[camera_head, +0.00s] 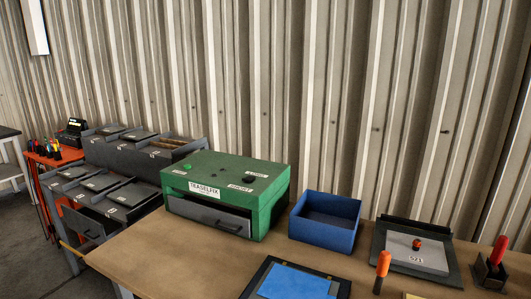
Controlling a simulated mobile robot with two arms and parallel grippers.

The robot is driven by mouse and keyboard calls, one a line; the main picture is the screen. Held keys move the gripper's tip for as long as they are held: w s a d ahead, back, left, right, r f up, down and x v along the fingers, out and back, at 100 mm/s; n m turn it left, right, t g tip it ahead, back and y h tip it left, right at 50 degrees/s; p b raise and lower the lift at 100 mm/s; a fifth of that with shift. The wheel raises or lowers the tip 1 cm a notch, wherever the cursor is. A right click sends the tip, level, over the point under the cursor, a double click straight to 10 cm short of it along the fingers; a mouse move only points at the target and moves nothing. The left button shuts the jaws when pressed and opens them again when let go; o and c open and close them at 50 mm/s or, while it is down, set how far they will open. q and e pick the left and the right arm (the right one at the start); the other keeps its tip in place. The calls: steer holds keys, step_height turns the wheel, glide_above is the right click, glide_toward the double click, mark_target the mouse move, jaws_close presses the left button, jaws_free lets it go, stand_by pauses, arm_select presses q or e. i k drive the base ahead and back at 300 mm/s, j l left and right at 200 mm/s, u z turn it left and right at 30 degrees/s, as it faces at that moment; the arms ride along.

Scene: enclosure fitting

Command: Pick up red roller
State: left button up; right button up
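I cannot tell for sure which object is the red roller. A small orange-red piece (417,244) sits on a light plate marked 521 at the right of the workbench. A red-handled object (497,250) stands upright in a dark holder at the far right. An orange-handled object (382,264) stands upright near the front right. Neither of my grippers is in view.
A green box (238,170) labelled TEASELFIX stands on the wooden workbench (150,252). A blue open bin (326,221) is to its right. A blue sheet (296,282) lies on a dark board in front. Grey parts bins (118,200) stand at left.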

mark_target(499, 247)
steer(key=z, duration=1.5)
steer(key=l+u, duration=0.25)
steer(key=l, duration=0.15)
steer(key=k+l+u, duration=0.15)
steer(key=l+u, duration=0.15)
steer(key=k+l+u, duration=0.25)
steer(key=l, duration=0.2)
steer(key=l+u, duration=0.25)
steer(key=l, duration=0.15)
steer(key=k, duration=0.05)
